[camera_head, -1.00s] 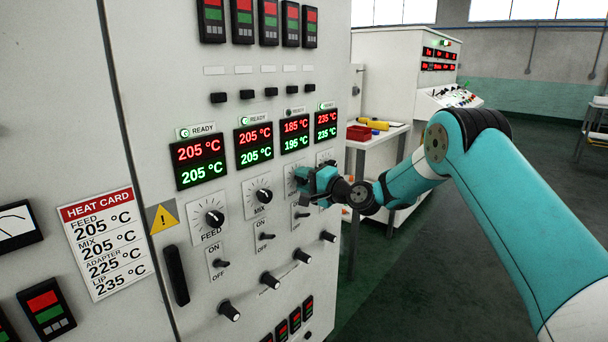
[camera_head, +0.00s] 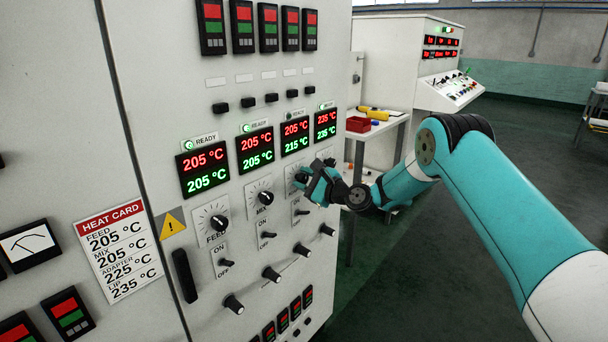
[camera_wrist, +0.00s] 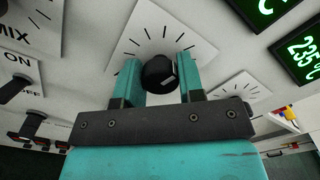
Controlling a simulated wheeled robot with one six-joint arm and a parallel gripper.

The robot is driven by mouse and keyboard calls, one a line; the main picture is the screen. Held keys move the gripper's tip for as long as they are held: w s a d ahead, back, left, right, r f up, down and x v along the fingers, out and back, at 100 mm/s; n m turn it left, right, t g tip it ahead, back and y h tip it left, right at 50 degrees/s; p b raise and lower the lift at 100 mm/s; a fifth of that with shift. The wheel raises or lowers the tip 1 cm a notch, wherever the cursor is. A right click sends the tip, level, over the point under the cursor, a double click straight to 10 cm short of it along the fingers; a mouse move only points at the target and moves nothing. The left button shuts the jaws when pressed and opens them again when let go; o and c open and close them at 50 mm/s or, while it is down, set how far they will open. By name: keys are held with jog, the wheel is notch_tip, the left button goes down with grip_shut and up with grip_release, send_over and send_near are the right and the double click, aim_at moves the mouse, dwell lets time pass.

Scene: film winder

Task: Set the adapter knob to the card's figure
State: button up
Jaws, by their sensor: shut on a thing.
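The adapter knob is the third black dial knob on the cabinet, and in the wrist view the knob (camera_wrist: 160,73) sits between the two teal fingers. My gripper (camera_wrist: 158,82) is shut on it; in the head view my gripper (camera_head: 306,182) partly hides the knob and its dial plate. The adapter display (camera_head: 296,136) reads 205 °C in red over 215 °C in green. Its ready lamp (camera_head: 292,114) looks unlit. The heat card (camera_head: 116,248) lists feed 205, mix 205, adapter 225 and lip 235 °C.
The feed knob (camera_head: 218,224) and mix knob (camera_head: 265,198) stand left of my gripper. On/off switches (camera_head: 267,235) and a row of lower knobs (camera_head: 271,274) lie below. The lip display (camera_head: 325,125) is to the right. A side table (camera_head: 388,122) stands beyond.

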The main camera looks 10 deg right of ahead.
jog(key=shift+f+m+p, duration=0.1)
jog(key=shift+m+p, duration=0.45)
jog(key=shift+m, duration=0.75)
jog(key=o, duration=0.9)
jog(key=b+v, duration=0.5)
jog(key=v, duration=1.2)
jog(key=shift+s+d, duration=0.15)
jog(key=shift+s, duration=0.05)
